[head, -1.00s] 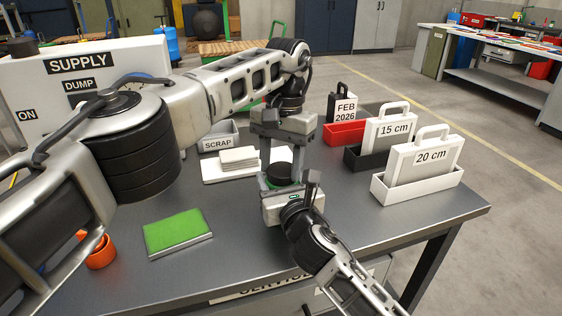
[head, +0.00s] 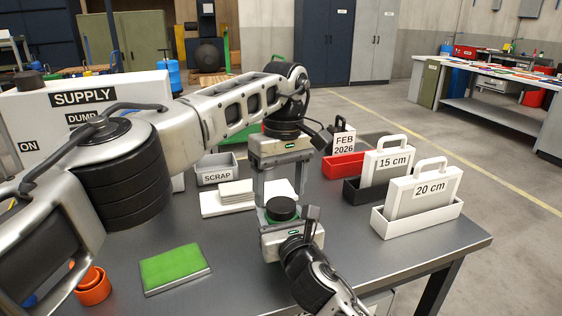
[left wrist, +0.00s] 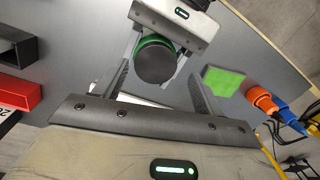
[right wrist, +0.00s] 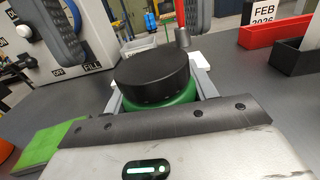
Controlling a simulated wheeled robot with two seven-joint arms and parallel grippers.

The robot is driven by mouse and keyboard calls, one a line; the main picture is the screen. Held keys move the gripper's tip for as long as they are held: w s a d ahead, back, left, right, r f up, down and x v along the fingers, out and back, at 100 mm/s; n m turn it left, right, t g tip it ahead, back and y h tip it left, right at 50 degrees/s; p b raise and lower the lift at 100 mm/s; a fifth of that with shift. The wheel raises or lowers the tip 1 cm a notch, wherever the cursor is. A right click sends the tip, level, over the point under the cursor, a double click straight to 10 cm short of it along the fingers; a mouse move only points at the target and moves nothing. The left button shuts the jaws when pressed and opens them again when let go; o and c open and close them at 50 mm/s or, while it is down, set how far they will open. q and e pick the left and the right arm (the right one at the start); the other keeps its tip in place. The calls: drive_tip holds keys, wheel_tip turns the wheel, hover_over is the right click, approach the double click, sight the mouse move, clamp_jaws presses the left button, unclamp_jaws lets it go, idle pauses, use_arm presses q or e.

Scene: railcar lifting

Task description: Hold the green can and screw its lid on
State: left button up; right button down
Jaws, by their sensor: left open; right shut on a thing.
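The green can (right wrist: 178,97) stands upright in my right gripper (head: 283,222), which is shut around it above the table. The black lid (head: 282,207) sits on top of the can, and a green rim shows below it. I cannot tell how tightly it is seated. My left gripper (head: 280,194) points down from above, open, with its fingers on either side above the lid. In the left wrist view the lid (left wrist: 155,62) lies between the spread fingers, apart from them. In the right wrist view the lid (right wrist: 152,75) looks level.
White plates (head: 236,190) and a grey SCRAP bin (head: 216,174) lie behind. A green pad (head: 174,267) and orange rings (head: 93,286) are at the left. Red, black and white holders (head: 415,222) with labelled cards stand at the right. A SUPPLY panel (head: 120,85) stands back left.

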sight(271, 221)
use_arm(q)
drive_tip(key=n, duration=0.2)
drive_tip(key=r+n, duration=0.1)
drive_tip(key=n, duration=0.4)
drive_tip(key=shift+w+r+n, duration=0.1)
drive_tip(key=shift+r+n, duration=0.15)
drive_tip(key=shift+n, duration=0.15)
drive_tip(key=n, duration=0.3)
drive_tip(key=r+n, duration=0.1)
drive_tip(key=n, duration=0.3)
drive_tip(key=shift+r, duration=0.2)
drive_tip(key=n, duration=0.3)
drive_tip(key=r+n, duration=0.1)
drive_tip(key=n, duration=0.3)
drive_tip(key=shift+r+t, duration=0.15)
drive_tip(key=shift+t, duration=0.15)
drive_tip(key=n, duration=0.3)
drive_tip(key=r+n, duration=0.1)
drive_tip(key=n, duration=0.3)
drive_tip(key=shift+d, duration=0.1)
drive_tip(key=shift+f, duration=4)
